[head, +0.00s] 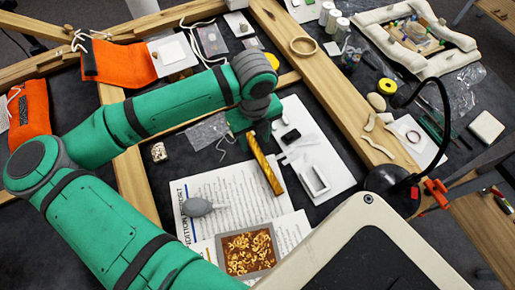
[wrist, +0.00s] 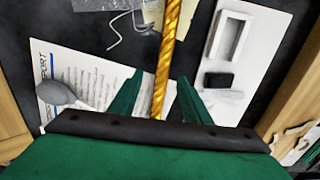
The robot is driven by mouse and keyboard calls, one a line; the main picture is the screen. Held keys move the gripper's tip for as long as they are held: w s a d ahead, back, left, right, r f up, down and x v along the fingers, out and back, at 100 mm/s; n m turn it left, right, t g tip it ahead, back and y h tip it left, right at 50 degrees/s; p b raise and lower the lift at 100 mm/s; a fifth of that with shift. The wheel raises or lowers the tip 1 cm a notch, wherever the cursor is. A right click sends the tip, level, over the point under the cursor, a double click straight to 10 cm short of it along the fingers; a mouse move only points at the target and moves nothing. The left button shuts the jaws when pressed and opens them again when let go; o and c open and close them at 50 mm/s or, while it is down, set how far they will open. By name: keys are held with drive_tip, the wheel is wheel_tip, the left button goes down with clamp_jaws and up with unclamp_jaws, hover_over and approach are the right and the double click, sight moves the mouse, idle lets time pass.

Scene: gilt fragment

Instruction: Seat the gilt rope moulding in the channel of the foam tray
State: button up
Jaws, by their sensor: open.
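The gilt rope moulding (head: 265,165) is a long gold twisted bar; in the head view one end is by my gripper (head: 250,125) and the other points down toward the printed sheet. In the wrist view the moulding (wrist: 166,62) runs between the two green fingers of my gripper (wrist: 158,90), with a gap on both sides. The gripper is open. A white block with a rectangular recess, likely the foam tray (head: 304,181), lies right of the moulding; it also shows at the upper right of the wrist view (wrist: 215,38). Its recess looks empty.
A white board (head: 338,166) lies under the block, with a small black piece (head: 291,136) on it. A grey bulb (head: 197,207) rests on printed sheets (head: 240,203). A tray of gold fragments (head: 222,246) is in front. A black lamp (head: 392,183) stands right.

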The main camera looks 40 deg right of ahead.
sight(257, 149)
drive_tip(key=f, duration=0.4)
drive_tip(key=shift+s+d+f, duration=0.2)
drive_tip(key=shift+d+f, duration=0.05)
drive_tip(key=shift+f, duration=0.15)
drive_tip(key=shift+c, duration=0.4)
clamp_jaws()
drive_tip(key=shift+r, duration=0.1)
